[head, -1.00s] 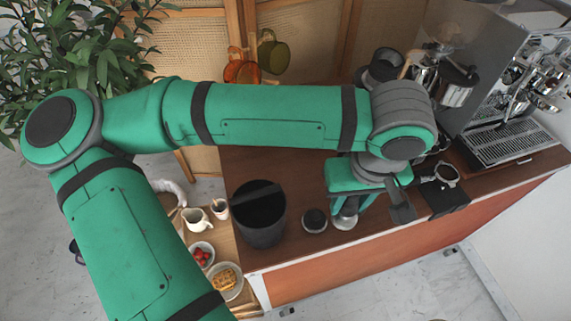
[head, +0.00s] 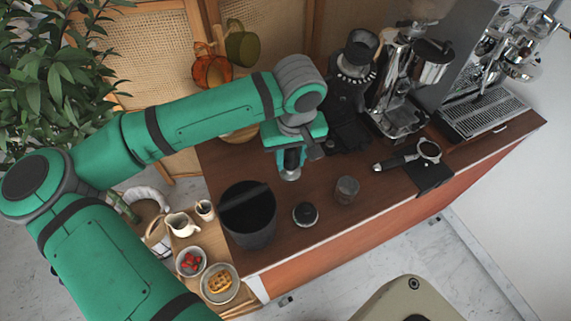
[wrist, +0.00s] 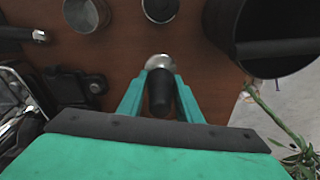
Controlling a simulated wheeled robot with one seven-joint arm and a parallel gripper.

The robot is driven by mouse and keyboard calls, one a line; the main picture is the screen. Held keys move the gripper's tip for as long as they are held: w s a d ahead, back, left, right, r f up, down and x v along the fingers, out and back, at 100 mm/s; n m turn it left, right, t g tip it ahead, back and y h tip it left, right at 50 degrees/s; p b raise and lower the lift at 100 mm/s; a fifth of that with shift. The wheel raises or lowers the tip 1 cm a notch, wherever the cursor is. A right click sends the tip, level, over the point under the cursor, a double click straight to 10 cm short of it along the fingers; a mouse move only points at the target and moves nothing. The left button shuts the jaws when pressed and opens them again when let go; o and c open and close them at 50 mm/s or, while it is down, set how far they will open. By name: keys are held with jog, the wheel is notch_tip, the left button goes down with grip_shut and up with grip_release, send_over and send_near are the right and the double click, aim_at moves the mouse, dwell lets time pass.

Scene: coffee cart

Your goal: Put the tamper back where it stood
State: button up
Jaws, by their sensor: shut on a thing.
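The tamper has a dark handle and a silver base. In the wrist view the tamper (wrist: 160,88) stands between the two green fingers of my gripper (wrist: 158,92), which is shut on its handle. In the head view my gripper (head: 288,160) is over the middle of the wooden counter, behind the black bin and the small round black item. Only the silver base of the tamper (head: 291,174) shows clearly below the fingers there. I cannot tell whether the base touches the counter.
The black bin (head: 247,222), the round black item (head: 306,214) and a grey cup (head: 347,190) stand near the counter's front edge. A portafilter (head: 428,152) lies on a black mat (head: 432,178). Bare counter surrounds the gripper.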

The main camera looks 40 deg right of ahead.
aim_at(285, 164)
jog(key=w+f, duration=0.2)
jog(key=shift+d+f, duration=0.15)
jog(key=shift+f, duration=0.15)
jog(key=shift+w+f, duration=0.1)
jog(key=shift+f, duration=1.55)
jog(key=shift+f, duration=0.1)
jog(key=o, duration=1.2)
jog(key=shift+c, duration=0.2)
jog(key=shift+w+r, duration=0.1)
jog(key=shift+r, duration=0.4)
jog(key=r, duration=0.3)
jog(key=s+r, duration=0.1)
jog(key=r, duration=0.7)
jog(key=shift+s+a+r, duration=0.1)
jog(key=shift+s+a, duration=0.2)
